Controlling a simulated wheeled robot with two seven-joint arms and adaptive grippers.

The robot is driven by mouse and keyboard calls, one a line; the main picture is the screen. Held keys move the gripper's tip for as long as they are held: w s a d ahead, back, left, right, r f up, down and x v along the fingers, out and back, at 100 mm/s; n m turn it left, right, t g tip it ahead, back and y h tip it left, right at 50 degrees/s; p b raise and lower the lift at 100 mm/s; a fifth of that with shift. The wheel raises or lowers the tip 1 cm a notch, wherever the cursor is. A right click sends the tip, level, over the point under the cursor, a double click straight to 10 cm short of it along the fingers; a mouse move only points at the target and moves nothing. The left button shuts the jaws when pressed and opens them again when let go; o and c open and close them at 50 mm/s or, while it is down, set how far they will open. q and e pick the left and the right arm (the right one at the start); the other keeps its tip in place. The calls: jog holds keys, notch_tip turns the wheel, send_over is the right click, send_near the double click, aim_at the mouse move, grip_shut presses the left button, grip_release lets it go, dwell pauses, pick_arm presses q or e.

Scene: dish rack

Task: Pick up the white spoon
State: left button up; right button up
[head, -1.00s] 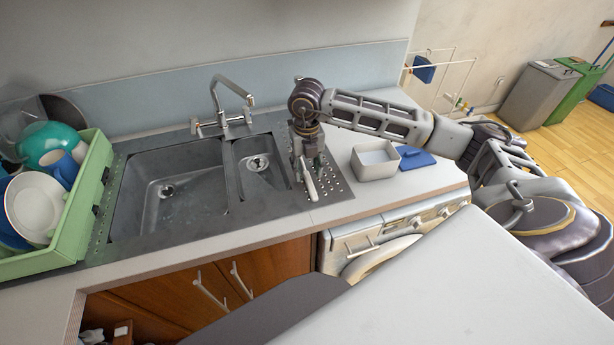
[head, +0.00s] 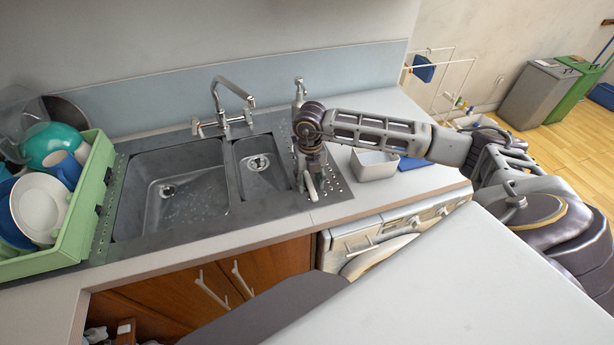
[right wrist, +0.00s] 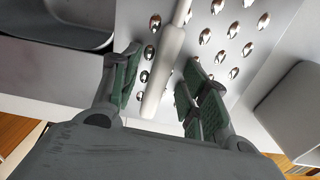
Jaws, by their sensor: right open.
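The white spoon (right wrist: 157,88) lies on the metal drainboard with its handle between the two green-padded fingers of my right gripper (right wrist: 162,62). The gripper is open, with a gap on each side of the handle in the right wrist view. The spoon's other end runs out of the top of that view. In the head view, part of the spoon (head: 312,189) shows below the right gripper (head: 309,172), and the rest is hidden behind it. My left gripper is not in view.
The double sink (head: 180,190) with its tap (head: 232,105) is left of my right gripper. A pale open container (head: 374,166) and a blue lid (head: 411,162) are at right, partly behind my arm. A green dish rack (head: 85,205) with dishes stands at far left.

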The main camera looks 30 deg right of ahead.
grip_shut()
dwell(0.3)
jog(key=shift+r, duration=0.15)
notch_tip(320, 180, up, 10)
jog(key=b, duration=0.1)
dwell(0.7)
jog(key=c, duration=0.7)
grip_release()
grip_shut()
